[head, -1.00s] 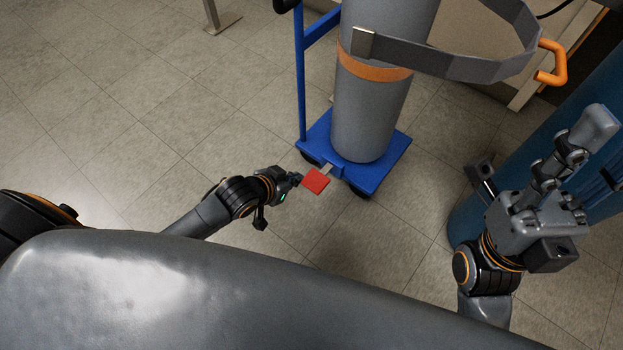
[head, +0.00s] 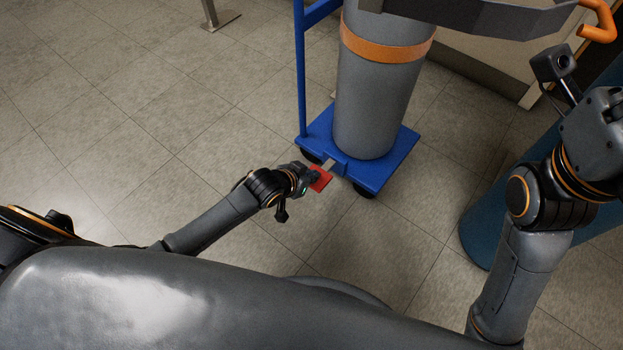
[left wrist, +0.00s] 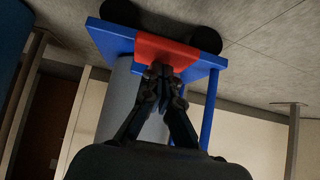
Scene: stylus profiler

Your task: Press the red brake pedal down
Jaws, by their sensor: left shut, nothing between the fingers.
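The red brake pedal (head: 321,180) sticks out from the near edge of the blue cart base (head: 376,182). My left gripper (head: 307,178) is at the pedal and covers part of it in the head view. In the left wrist view the shut, empty fingertips (left wrist: 160,72) overlap the edge of the red pedal (left wrist: 166,48). I cannot tell whether they touch it or whether the pedal has moved down. My right gripper (head: 598,128) is at the right edge of the head view, raised and far from the pedal, with its fingers cut off.
A grey cylinder (head: 378,105) with an orange band stands on the cart. The cart's blue upright post (head: 299,80) rises at its left. A blue cylinder (head: 485,230) stands at the right, behind my right arm.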

